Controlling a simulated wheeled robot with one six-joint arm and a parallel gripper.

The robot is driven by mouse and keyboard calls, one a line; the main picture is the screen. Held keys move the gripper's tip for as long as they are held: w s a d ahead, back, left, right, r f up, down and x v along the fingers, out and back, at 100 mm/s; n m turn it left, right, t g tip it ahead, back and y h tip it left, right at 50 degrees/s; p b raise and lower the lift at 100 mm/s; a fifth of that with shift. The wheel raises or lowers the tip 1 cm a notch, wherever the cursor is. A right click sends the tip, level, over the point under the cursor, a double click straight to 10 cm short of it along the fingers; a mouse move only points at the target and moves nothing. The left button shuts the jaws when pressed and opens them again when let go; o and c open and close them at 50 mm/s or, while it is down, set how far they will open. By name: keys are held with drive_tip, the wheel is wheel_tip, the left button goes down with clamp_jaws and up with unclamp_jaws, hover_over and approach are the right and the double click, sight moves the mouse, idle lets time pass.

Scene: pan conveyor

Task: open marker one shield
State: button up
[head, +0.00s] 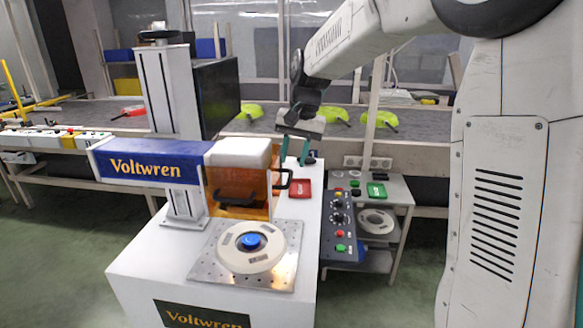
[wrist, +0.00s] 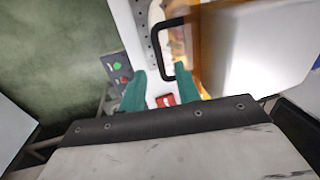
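The marker (head: 150,166) is a white and blue Voltwren machine at the centre left of the head view. Its amber see-through shield (head: 226,180) hangs below the white head, above the rear of the perforated plate. My gripper (head: 293,158) has teal fingers and is behind and above the handle in the head view. In the wrist view my gripper (wrist: 161,76) is open, and the handle's near end appears between the fingertips. I cannot tell whether they touch.
A round cream part with a blue centre (head: 250,242) sits on the plate (head: 212,270). A control panel (head: 338,225) stands right of the marker's white base. A conveyor (head: 340,127) with green pans runs across the back.

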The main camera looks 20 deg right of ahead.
drive_tip(key=shift+s+d+r, duration=0.1)
drive_tip(key=shift+d+r, duration=0.05)
drive_tip(key=shift+r, duration=0.6)
drive_tip(key=shift+s+d+r, duration=0.1)
drive_tip(key=shift+r, duration=0.65)
drive_tip(key=s+f+n+h, duration=0.1)
drive_tip(key=s+f+n, duration=0.1)
drive_tip(key=s, duration=1.5)
drive_tip(key=s+a+f+n, duration=0.1)
drive_tip(key=s+n, duration=0.2)
drive_tip(key=s, duration=1.5)
drive_tip(key=shift+f+n+h, duration=0.35)
drive_tip(key=shift+n+h, duration=0.05)
